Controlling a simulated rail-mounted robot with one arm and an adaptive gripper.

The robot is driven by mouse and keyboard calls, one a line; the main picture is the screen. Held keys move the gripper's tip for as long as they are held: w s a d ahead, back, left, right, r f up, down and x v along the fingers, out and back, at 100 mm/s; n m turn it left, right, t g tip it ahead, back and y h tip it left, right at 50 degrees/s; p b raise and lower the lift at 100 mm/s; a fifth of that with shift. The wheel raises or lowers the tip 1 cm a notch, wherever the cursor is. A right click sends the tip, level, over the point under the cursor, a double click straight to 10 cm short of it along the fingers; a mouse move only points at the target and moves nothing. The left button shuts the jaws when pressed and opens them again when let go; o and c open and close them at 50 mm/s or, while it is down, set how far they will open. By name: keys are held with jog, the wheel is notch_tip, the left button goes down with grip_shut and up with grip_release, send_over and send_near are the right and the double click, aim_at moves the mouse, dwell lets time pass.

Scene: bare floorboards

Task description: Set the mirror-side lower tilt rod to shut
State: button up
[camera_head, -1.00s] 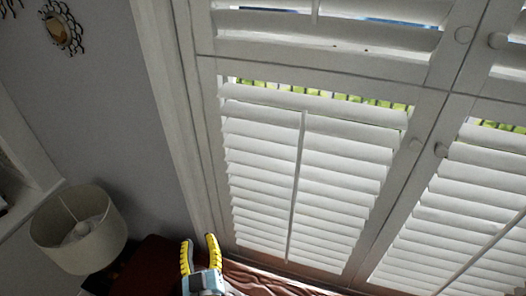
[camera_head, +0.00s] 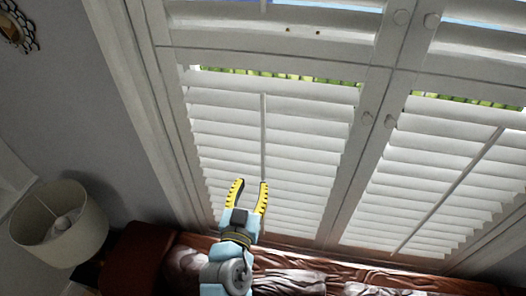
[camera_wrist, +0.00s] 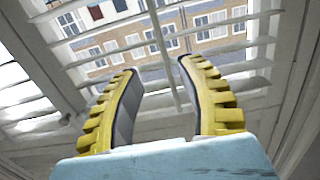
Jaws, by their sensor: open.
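The mirror-side lower tilt rod (camera_head: 263,130) is a thin white upright bar on the front of the left lower shutter panel (camera_head: 310,160). My gripper (camera_head: 250,185) is open, with yellow ridged fingers, in front of the lower part of this panel. In the head view the rod's lower part runs down behind the fingers. In the wrist view the rod (camera_wrist: 160,45) appears in the gap between the two open fingers (camera_wrist: 155,65); I cannot tell whether they reach around it. Buildings show through the gaps between the slats there, so the slats stand partly open.
The decorated mirror (camera_head: 12,30) hangs on the left wall. A lampshade (camera_head: 58,222) stands at lower left. A reddish-brown sofa (camera_head: 290,275) lies below the window. The right lower panel has its own slanting rod (camera_head: 450,190). Small round knobs (camera_head: 367,117) sit on the middle stiles.

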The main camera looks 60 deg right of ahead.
aim_at(263, 149)
jog(key=x, duration=1.3)
jog(key=shift+r, duration=0.1)
jog(key=shift+w+d, duration=0.1)
jog(key=shift+d, duration=0.35)
grip_shut()
